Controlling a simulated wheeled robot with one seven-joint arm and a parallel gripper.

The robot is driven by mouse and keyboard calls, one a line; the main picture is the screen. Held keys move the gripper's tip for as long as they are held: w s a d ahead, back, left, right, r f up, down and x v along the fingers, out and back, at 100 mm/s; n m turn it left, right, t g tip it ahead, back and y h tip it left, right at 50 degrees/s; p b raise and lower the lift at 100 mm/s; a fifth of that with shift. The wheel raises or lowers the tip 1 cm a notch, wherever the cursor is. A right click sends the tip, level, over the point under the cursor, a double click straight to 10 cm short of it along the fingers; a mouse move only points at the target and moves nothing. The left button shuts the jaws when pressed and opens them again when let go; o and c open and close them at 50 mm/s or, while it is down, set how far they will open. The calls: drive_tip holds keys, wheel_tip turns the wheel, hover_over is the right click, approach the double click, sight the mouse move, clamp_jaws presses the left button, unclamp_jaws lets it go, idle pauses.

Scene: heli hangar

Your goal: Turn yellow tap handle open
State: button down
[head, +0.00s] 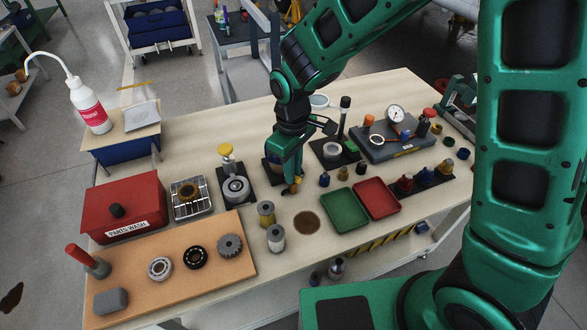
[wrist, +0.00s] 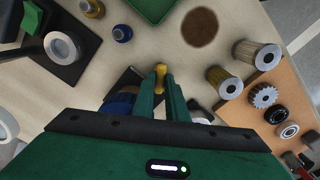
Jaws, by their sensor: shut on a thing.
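The yellow tap handle (wrist: 160,69) shows between the fingertips of my gripper (wrist: 162,82) in the wrist view, with its end sticking out beyond them. In the head view my green gripper (head: 293,180) points down at the middle of the bench, and a bit of yellow shows at its tips. My gripper is shut on the handle. A blue rounded body (wrist: 118,104) lies beside the left finger in the wrist view, partly hidden by my gripper. The tap's body and the handle's exact angle are mostly hidden.
On the bench (head: 335,235), a yellow-topped device (head: 227,150) stands left of my gripper. Green (head: 344,222) and red (head: 392,205) trays lie to the right. Metal filters (head: 275,237) stand in front, beside a dark round stain (head: 306,222). A red PARTS WASH box (head: 123,190) is at left.

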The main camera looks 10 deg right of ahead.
drive_tip(key=m, duration=0.6)
drive_tip(key=shift+w+r+m, duration=0.15)
drive_tip(key=shift+w+m, duration=0.15)
drive_tip(key=shift+m, duration=0.1)
idle(0.4)
drive_tip(key=c, duration=2)
unclamp_jaws()
drive_tip(key=shift+c, duration=0.2)
drive_tip(key=shift+s, duration=0.15)
wheel_tip(320, 180, up, 11)
drive_tip(key=shift+f, duration=0.2)
drive_tip(key=shift+d, duration=0.15)
